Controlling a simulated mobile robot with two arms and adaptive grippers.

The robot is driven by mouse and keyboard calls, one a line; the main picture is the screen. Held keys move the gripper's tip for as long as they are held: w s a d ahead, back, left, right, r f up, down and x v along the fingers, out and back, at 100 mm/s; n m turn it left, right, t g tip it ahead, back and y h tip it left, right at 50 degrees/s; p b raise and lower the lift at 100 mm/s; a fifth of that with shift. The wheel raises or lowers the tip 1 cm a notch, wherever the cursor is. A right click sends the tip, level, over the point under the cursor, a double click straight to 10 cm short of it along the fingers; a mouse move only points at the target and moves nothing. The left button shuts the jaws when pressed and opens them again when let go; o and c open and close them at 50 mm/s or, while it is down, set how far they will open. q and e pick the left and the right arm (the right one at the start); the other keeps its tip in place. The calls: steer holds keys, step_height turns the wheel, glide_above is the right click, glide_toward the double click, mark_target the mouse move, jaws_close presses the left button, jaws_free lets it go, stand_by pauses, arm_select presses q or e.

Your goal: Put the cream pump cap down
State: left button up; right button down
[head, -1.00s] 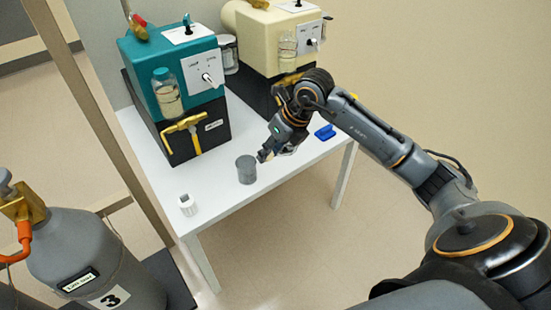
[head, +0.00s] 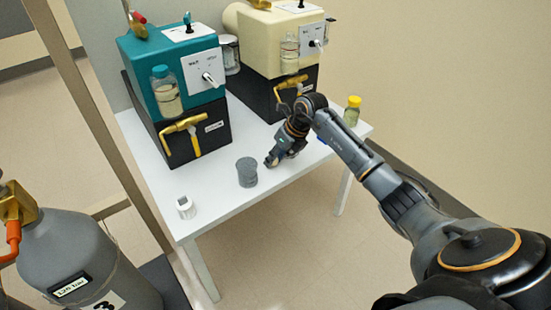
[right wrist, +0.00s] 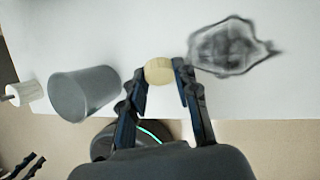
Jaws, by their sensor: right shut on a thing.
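The cream pump cap (right wrist: 158,71) shows as a round, pale cream piece between the fingertips of my right gripper (right wrist: 162,78) in the right wrist view. The gripper is shut on it. In the head view my right gripper (head: 271,161) is low over the white table (head: 225,204), right of the grey cup; the cap is too small or hidden to make out there. I cannot tell whether the cap touches the tabletop. Two dark fingers, apparently my left gripper (right wrist: 38,157), show apart at the lower left of the right wrist view; they are not in the head view.
A grey cup (head: 247,173) and a small white holder (head: 186,208) stand near the front edge. A teal pump (head: 170,88) and a cream pump (head: 272,40) stand behind. A yellow-capped bottle (head: 352,112) is at right. A dark irregular patch (right wrist: 232,48) lies beside the gripper.

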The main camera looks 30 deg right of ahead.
steer(key=shift+r, duration=0.15)
steer(key=c, duration=1)
jaws_free()
steer(key=shift+f, duration=0.2)
